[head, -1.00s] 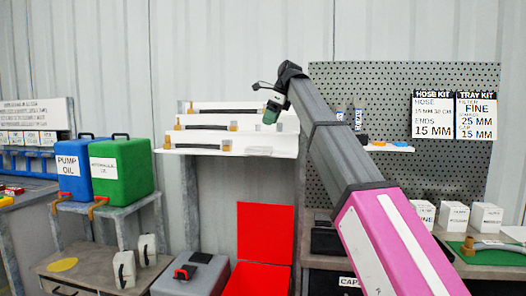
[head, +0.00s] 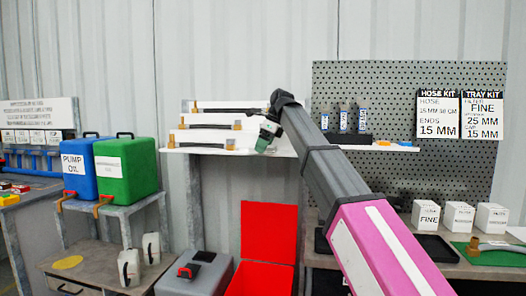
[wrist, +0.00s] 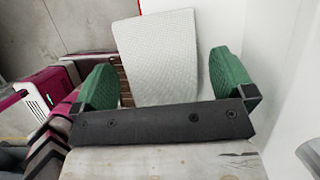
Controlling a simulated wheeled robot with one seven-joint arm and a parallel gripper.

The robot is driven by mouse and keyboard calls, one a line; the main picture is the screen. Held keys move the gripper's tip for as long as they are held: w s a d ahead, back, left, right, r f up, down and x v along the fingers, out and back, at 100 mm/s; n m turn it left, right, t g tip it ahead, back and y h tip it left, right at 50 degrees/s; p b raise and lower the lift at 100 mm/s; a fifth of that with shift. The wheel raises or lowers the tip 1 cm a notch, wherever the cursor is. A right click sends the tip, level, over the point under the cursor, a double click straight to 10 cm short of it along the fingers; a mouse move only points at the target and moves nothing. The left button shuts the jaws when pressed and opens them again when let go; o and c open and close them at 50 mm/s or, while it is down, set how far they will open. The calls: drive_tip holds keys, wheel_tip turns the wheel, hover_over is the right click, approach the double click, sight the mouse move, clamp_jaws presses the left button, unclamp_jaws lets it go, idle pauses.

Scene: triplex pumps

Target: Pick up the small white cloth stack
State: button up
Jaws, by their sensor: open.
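In the wrist view, a white, finely textured sheet-like piece (wrist: 160,55), which looks like the small white cloth stack, shows beyond and between my fingers. I cannot tell its layers or whether either finger touches it. My gripper (wrist: 163,78) has two green fingers spread wide apart with nothing clasped between them. In the head view, my gripper (head: 267,136) hangs at the right part of the white stepped shelf, in front of the wall. The cloth is not clear in the head view, where my arm covers part of the shelf.
The white shelf (head: 205,150) holds several dark hoses with brass ends. Bottles in a dark rack (head: 345,136) stand right of my arm. A red open box (head: 267,232), a grey case (head: 194,275) and green (head: 127,170) and blue containers stand below and left.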

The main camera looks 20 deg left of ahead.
drive_tip(key=shift+f, duration=0.15)
idle(0.4)
drive_tip(key=c, duration=0.8)
drive_tip(key=shift+c, duration=0.2)
